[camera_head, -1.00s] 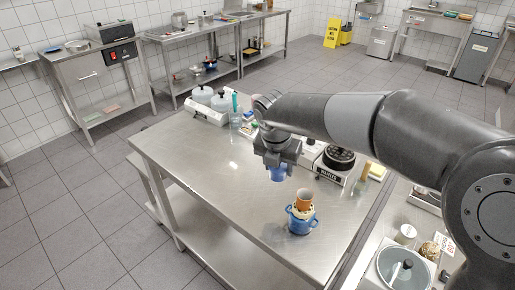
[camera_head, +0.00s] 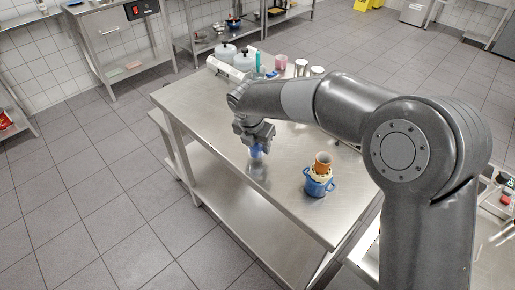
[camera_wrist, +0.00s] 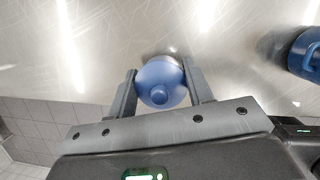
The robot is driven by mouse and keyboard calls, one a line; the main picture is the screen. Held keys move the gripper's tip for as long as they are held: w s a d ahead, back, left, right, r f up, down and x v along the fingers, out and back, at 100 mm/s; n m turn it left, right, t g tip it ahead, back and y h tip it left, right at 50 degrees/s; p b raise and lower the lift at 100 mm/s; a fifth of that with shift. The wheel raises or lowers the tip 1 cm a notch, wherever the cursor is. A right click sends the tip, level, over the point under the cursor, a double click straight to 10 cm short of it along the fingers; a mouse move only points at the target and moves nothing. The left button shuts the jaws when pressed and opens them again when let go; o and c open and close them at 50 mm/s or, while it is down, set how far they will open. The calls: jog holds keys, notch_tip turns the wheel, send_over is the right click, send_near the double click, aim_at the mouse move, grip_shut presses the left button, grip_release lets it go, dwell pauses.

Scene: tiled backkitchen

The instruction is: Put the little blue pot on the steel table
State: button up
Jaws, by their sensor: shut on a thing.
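The little blue pot (camera_head: 257,151) hangs under my gripper (camera_head: 254,140) in the head view. In the wrist view the pot (camera_wrist: 161,83) is round, with a knob facing the camera, and sits between the two fingers of my gripper (camera_wrist: 159,70). My gripper is shut on it. The steel table (camera_head: 215,130) is below, and the pot's reflection shows on it. The pot is close over the tabletop; I cannot tell whether it touches.
Lidded containers (camera_head: 243,60) and cups stand at the table's far end. The tabletop left of my gripper is clear.

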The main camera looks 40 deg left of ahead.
jog(key=shift+f, duration=1.05)
jog(key=shift+f, duration=0.2)
jog(key=o, duration=1.4)
jog(key=shift+c, duration=0.2)
jog(key=v, duration=1.2)
jog(key=shift+r, duration=0.2)
jog(key=shift+d, duration=0.1)
